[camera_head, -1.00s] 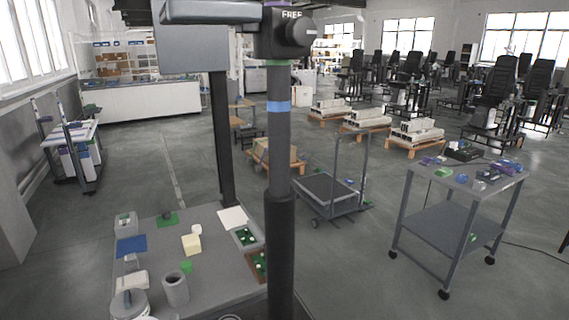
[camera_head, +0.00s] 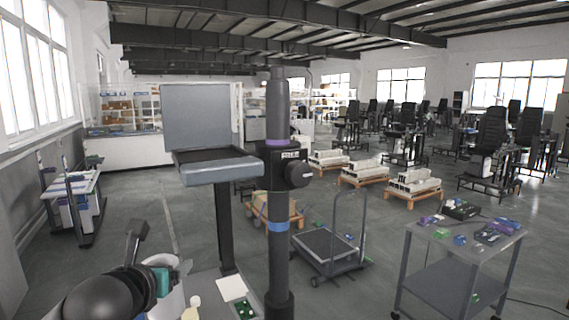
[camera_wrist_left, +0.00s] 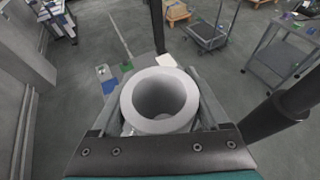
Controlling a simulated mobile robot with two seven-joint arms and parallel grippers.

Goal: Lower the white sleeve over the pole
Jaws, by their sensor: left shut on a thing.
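The pole (camera_head: 278,115) is a dark upright column right of my left arm, with a purple and a blue band and a knobbed clamp (camera_head: 290,170). Its top stands free. In the left wrist view, a dark tube (camera_wrist_left: 272,118) at the right looks like part of it. My left gripper (camera_head: 163,276) is at the lower left of the head view, its fingertips hidden there. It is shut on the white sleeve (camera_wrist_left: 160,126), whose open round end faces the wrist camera. The sleeve (camera_head: 176,300) is left of the pole, lower than its top and apart from it. My right gripper is not in view.
A grey tray (camera_head: 215,170) and panel (camera_head: 197,112) on a dark post stand just left of the pole. A table with a white sheet (camera_head: 232,288) lies below. A flat trolley (camera_head: 325,248) and a grey cart (camera_head: 450,285) stand right.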

